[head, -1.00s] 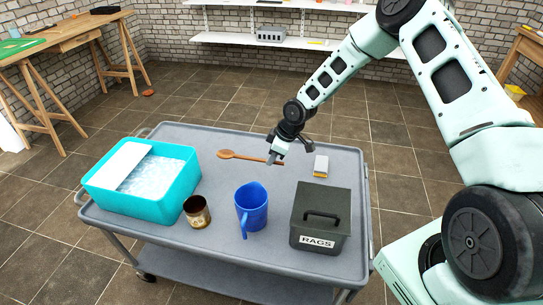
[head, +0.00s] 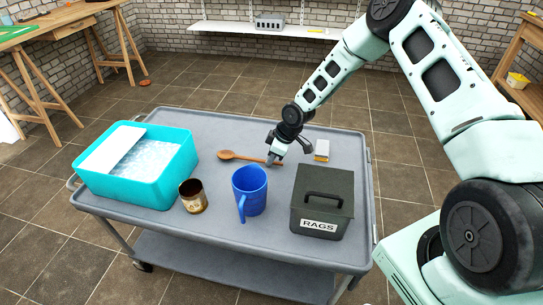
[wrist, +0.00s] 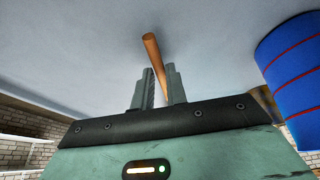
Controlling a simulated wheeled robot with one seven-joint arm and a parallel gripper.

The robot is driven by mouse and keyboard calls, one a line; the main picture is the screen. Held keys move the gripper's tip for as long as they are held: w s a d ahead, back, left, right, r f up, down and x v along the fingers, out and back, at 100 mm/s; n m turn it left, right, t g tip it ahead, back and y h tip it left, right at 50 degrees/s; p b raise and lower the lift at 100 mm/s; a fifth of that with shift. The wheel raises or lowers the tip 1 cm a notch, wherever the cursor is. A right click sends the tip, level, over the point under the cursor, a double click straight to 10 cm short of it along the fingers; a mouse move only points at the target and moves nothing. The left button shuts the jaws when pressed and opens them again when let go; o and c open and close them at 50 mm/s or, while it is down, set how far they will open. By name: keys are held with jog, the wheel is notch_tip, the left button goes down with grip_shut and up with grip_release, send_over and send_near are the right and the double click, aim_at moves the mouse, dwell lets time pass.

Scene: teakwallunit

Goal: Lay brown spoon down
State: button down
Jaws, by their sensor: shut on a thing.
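The brown spoon (head: 240,157) is on or just above the grey cart top (head: 225,220), its bowl pointing left in the head view. My gripper (head: 272,163) is at the spoon's right part, low over the cart. In the wrist view the spoon's handle (wrist: 153,52) runs between the two fingers of my gripper (wrist: 159,88), which are shut on it. I cannot tell whether the whole spoon touches the cart top.
A blue mug (head: 250,190) and a brown jar (head: 193,196) stand in front of the spoon. A teal tub (head: 165,180) is at left. The cart's back strip is clear.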

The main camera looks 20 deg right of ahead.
jog(key=shift+f+b, duration=0.3)
jog(key=shift+f, duration=0.25)
jog(key=c, duration=1.3)
grip_release()
jog(key=shift+r, duration=0.1)
jog(key=p+v, duration=0.2)
jog(key=v, duration=1.5)
jog(key=shift+r, duration=0.15)
jog(key=s+a+r+m+g+h+p, duration=0.1)
jog(key=s+a+r+p, duration=0.2)
jog(key=s+a+r, duration=0.7)
jog(key=s+a+r+g+h+p, duration=0.15)
jog(key=s+a+r+p, duration=0.25)
jog(key=s+a+r, duration=0.6)
jog(key=s+r, duration=0.1)
jog(key=s, duration=0.3)
jog(key=s+d+r+m+p, duration=0.1)
jog(key=s+r, duration=0.1)
jog(key=s, duration=0.3)
jog(key=s+d+r+m+p, duration=0.1)
jog(key=s, duration=0.4)
jog(key=shift+d+r+h, duration=0.1)
jog(key=shift+r+h, duration=0.1)
jog(key=shift+h, duration=0.05)
